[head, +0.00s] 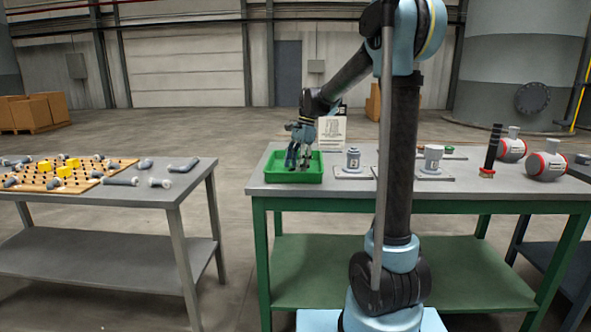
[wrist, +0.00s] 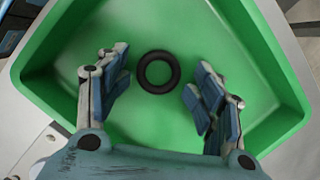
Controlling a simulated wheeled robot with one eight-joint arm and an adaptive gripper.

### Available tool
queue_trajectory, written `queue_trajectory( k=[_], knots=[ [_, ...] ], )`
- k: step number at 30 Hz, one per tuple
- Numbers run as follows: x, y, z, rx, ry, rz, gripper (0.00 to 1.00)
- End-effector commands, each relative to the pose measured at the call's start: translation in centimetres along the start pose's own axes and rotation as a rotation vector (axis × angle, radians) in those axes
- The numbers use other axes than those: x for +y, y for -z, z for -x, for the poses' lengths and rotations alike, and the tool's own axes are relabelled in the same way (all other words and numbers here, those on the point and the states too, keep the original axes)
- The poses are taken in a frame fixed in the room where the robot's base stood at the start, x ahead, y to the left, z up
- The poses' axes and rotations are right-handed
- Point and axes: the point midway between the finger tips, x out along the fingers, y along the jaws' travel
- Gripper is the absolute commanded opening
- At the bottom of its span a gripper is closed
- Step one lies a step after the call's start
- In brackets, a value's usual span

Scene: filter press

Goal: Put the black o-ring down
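The black o-ring (wrist: 145,81) lies flat on the floor of the green tray in the wrist view. My gripper (wrist: 156,90) is open above it, with one finger on each side and a gap between each finger and the ring. The green tray (wrist: 45,78) surrounds the ring and the fingers. In the head view the green tray (head: 279,177) stands at the left end of the green-legged table, with my gripper (head: 298,163) down over it. The o-ring cannot be made out in the head view.
On the grey tabletop (head: 330,198), a grey canister (head: 353,158) on a plate stands right of the tray, then a white-topped part (head: 432,157). Red-banded cylinders (head: 546,165) are at the right end. A separate table (head: 150,192) with a pegboard is at left.

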Motion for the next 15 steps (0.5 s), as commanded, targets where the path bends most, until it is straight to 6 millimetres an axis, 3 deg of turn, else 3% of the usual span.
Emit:
queue_trajectory(
  k=[15],
  knots=[
    [-0.1, -0.1, 9.1, 0.000, -0.001, 0.001, 0.61]
  ],
)
